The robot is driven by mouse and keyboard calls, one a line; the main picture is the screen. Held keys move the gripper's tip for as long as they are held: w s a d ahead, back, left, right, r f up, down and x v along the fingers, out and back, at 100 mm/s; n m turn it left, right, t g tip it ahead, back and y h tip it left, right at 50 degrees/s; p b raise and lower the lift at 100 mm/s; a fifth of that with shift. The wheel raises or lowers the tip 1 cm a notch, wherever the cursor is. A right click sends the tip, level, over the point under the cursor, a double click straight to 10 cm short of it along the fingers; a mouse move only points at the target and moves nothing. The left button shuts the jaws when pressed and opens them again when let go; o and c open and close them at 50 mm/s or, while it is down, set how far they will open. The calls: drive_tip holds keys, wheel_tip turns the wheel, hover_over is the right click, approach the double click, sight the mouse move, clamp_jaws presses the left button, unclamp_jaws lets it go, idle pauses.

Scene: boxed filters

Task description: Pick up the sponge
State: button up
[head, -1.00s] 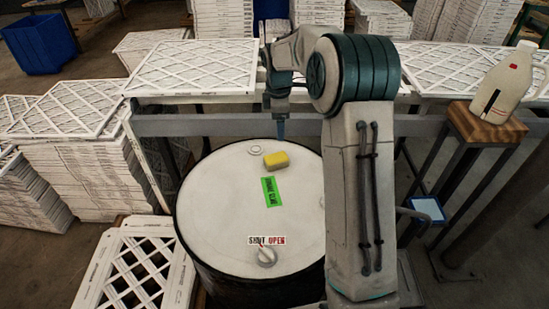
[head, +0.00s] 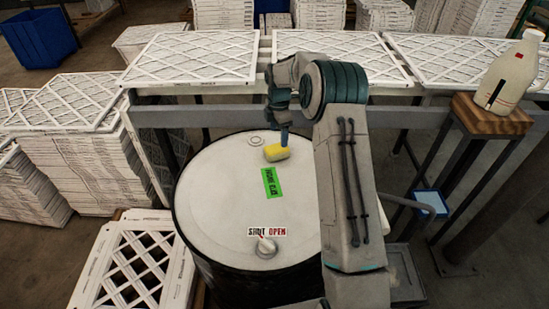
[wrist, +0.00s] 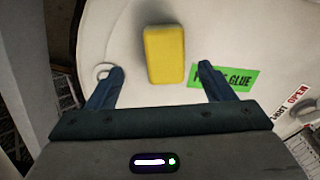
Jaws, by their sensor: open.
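A yellow sponge (head: 276,153) lies on the white top of a dark drum (head: 225,200), near the far rim. In the wrist view the sponge (wrist: 164,54) is upper middle, just beyond and between the fingertips. My gripper (wrist: 161,70) is open and empty, with one blue finger on either side. In the head view my gripper (head: 284,135) is just above and at the far side of the sponge. I cannot tell whether a finger touches it.
A green label (head: 271,182) and a valve knob (head: 266,247) are on the drum top. A rail and white filter panels (head: 190,62) stand behind the drum. A bottle (head: 508,75) sits on a wooden stand (head: 490,113) at right. Filter stacks (head: 55,165) fill the left.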

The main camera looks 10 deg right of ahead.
sight(277, 147)
drive_tip(key=f+b, duration=0.1)
drive_tip(key=f, duration=0.1)
drive_tip(key=f+b, duration=0.1)
drive_tip(key=f, duration=0.1)
drive_tip(key=f+b, duration=0.1)
drive_tip(key=f, duration=0.1)
drive_tip(key=shift+s+a+f+b, duration=0.15)
drive_tip(key=shift+s+a+b, duration=0.15)
drive_tip(key=shift+s+a, duration=0.1)
drive_tip(key=shift+w+f, duration=0.1)
drive_tip(key=shift+f, duration=0.3)
drive_tip(key=shift+r, duration=0.1)
drive_tip(key=c, duration=1.1)
